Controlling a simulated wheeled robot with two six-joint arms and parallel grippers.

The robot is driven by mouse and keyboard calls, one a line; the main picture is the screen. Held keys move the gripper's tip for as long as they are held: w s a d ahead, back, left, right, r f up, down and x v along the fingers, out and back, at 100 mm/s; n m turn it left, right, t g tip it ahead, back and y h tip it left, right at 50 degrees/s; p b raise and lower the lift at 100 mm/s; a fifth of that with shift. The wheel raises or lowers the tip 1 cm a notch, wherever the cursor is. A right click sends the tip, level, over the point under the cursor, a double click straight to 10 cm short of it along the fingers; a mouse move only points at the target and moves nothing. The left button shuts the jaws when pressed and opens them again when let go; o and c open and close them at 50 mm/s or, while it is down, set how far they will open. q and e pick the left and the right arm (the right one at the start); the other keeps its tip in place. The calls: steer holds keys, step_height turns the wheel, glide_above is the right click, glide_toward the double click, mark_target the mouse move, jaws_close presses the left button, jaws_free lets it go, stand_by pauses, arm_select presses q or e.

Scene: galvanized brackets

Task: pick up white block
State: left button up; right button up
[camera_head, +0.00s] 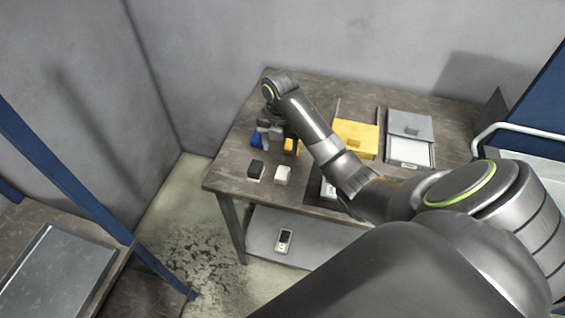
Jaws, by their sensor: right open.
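The white block (282,174) lies near the front left of the wooden table, with nothing on it. Just left of it is a small block with a black top and pale side (256,169). My right gripper (284,138) reaches over the table from the right, behind the white block and apart from it. It is open, though its fingers are small and partly hidden against the blocks there. A blue block (257,140) and a yellow block (291,146) are close to its fingertips. My left gripper is not in view.
A yellow bin (355,138) and a grey bin (409,150) stand right of my forearm on the table (226,176). A dark item beneath my forearm is mostly hidden. A phone-like device (284,240) lies on the lower shelf. The table's front left corner is clear.

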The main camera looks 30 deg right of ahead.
mark_target(283, 172)
step_height(283, 172, down, 9)
steer(key=b, duration=0.8)
steer(key=shift+f, duration=0.15)
steer(key=f, duration=0.4)
steer(key=shift+d+f+p, duration=0.2)
steer(key=shift+d+p, duration=0.15)
steer(key=shift+f, duration=0.35)
steer(key=shift+c, duration=0.3)
steer(key=c, duration=1)
steer(key=shift+c, duration=0.2)
